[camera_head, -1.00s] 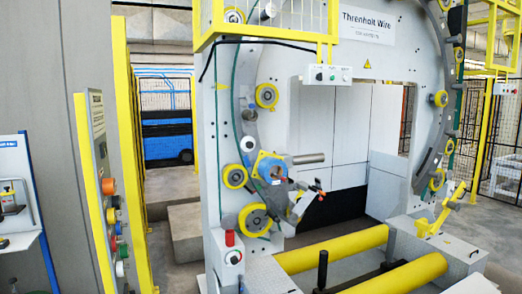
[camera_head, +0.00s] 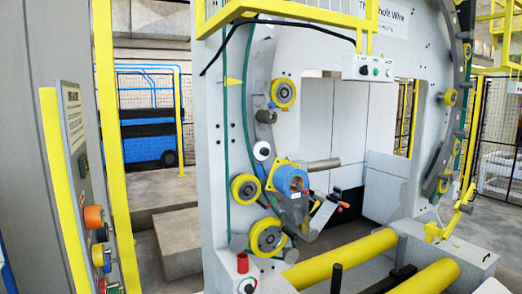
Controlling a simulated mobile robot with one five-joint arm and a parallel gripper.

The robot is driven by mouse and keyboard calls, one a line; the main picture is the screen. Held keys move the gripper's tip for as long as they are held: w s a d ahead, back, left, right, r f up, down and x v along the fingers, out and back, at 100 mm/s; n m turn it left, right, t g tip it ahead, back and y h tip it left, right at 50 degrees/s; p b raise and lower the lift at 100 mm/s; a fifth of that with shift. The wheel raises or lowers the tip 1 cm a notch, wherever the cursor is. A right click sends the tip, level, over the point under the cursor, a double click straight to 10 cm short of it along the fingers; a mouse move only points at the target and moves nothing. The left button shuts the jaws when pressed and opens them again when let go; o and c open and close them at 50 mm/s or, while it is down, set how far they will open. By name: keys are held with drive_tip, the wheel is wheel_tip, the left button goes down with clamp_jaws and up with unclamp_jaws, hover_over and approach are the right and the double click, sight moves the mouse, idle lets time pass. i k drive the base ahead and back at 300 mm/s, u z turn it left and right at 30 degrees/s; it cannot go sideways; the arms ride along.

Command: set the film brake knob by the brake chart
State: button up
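The ring machine carries a blue cylindrical unit (camera_head: 292,180) on a yellow plate, on the lower left of its ring. This looks like the film carriage with its brake. A small white label sits on the blue unit's side. A small lever with a red end (camera_head: 340,208) is just right of it. I cannot make out the knob's scale or pointer. A panel with printed lines (camera_head: 73,115) stands edge-on at the far left. Its text is unreadable, and I cannot tell whether it is the brake chart. My gripper is not in view.
Yellow rollers (camera_head: 340,260) lie low in front of the machine. A yellow post and panel with coloured knobs (camera_head: 94,217) stand close on the left. A grey block (camera_head: 168,240) is on the floor between panel and machine. A switch box (camera_head: 375,68) hangs above the opening.

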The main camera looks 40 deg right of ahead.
sight(265, 151)
drive_tip(key=z, duration=0.05)
drive_tip(key=i, duration=0.95)
drive_tip(key=z, duration=0.1)
